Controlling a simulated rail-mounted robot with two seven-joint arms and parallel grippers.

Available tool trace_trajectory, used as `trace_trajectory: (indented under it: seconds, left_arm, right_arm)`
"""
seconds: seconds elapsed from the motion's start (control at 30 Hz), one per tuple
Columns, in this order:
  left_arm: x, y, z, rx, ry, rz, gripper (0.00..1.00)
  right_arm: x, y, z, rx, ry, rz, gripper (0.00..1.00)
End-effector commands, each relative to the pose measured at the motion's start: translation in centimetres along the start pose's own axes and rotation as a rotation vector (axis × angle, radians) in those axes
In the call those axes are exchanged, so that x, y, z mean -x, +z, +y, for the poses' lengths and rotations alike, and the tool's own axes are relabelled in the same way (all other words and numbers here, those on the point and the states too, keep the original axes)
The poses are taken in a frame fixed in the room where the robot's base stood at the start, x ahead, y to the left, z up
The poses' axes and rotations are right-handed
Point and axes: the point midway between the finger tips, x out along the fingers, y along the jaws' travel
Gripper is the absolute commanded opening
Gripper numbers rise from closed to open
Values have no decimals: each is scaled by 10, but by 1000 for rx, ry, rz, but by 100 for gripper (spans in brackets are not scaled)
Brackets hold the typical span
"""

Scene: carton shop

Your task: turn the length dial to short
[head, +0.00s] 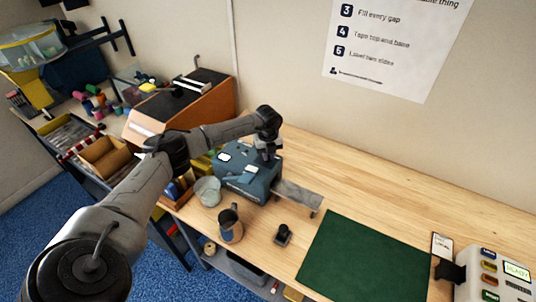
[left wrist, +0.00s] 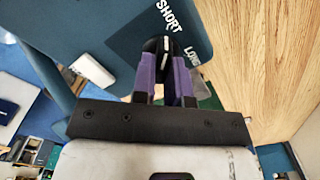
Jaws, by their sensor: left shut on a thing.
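The length dial (left wrist: 164,46) is a black knob with a white line, on the blue-grey machine (head: 232,181). In the left wrist view the words SHORT and LONG are printed beside it, SHORT above and LONG to the right. The white line runs nearly up and down in the picture; I cannot tell for sure which end points. My left gripper (left wrist: 165,72) has its purple fingers on either side of the knob, shut on it. In the head view my left gripper (head: 267,154) is above the machine's top and hides the dial. My right gripper is not in view.
A metal jug (head: 230,228), a clear cup (head: 207,191) and a small black item (head: 283,235) stand in front of the machine. A green mat (head: 365,258) lies to the right. A device with a lit screen (head: 492,275) is at far right. The table's back right is clear.

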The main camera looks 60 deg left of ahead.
Motion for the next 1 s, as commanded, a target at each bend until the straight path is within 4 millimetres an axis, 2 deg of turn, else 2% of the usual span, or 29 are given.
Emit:
trace_trajectory:
  seconds: [0.1, 0.13, 0.4, 0.73, 0.87, 1.0]
  left_arm:
    - [1, 0, 0, 2, -1, 0, 0]
    - [1, 0, 0, 2, -1, 0, 16]
    - [0, 0, 0, 1, -1, 0, 39]
    - [6, 1, 0, 0, -2, -1, 39]
    - [24, 1, 0, -1, -3, -2, 39]
    - [51, 1, 0, 1, -5, -2, 39]
  right_arm:
    - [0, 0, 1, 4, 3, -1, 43]
    - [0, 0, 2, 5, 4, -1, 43]
    - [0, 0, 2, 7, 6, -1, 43]
    - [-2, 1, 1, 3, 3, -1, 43]
    - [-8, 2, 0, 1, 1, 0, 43]
    - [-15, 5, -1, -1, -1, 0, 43]
